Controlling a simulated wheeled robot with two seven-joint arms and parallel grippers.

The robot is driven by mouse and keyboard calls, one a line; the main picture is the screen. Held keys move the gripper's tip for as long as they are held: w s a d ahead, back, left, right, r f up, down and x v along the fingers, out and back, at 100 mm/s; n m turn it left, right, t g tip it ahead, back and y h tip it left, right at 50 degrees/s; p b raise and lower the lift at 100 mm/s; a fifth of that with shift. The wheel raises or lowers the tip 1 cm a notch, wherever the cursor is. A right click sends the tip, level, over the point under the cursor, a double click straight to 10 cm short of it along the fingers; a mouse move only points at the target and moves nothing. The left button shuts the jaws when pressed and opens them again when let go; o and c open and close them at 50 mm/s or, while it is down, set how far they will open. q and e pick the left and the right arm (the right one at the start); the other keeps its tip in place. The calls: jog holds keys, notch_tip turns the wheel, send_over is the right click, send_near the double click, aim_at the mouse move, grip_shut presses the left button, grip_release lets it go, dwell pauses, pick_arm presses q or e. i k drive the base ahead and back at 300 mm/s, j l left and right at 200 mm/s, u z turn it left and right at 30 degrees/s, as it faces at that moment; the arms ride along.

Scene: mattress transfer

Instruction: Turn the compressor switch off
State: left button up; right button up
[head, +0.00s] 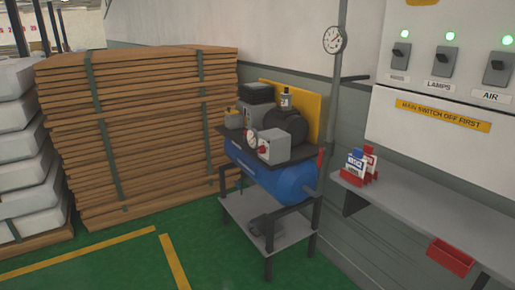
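The compressor (292,182) has a blue tank and stands on a dark stand in the middle of the view. On its top is a grey switch box (283,147) with a red knob (263,149) on its front. The knob is too small to read its position. On the right, a white wall panel (415,80) carries three lever switches, with a lit green lamp above each. The middle switch (445,58) is labelled LAMPS and the right one (498,68) AIR. The left label is blurred. Neither of my grippers is in view.
A yellow label (443,115) on the panel reads "MAIN SWITCH OFF FIRST". A grey shelf (420,215) below holds a red rack with cards. A round gauge (334,40) hangs on a pipe. Stacked brown boards (150,130) stand left of the compressor. Green floor before it is clear.

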aim_at(262, 149)
jog(key=i+j+z, duration=0.1)
jog(key=i+j, duration=0.2)
jog(key=i+j+z, duration=0.1)
jog(key=i+j, duration=0.15)
jog(key=j, duration=0.15)
jog(key=i+j, duration=0.25)
jog(key=j, duration=0.15)
jog(key=i+j+z, duration=0.25)
jog(key=i+j, duration=0.25)
jog(key=j, duration=0.3)
jog(key=i+j+z, duration=0.1)
jog(key=j, duration=0.3)
jog(key=i, duration=0.1)
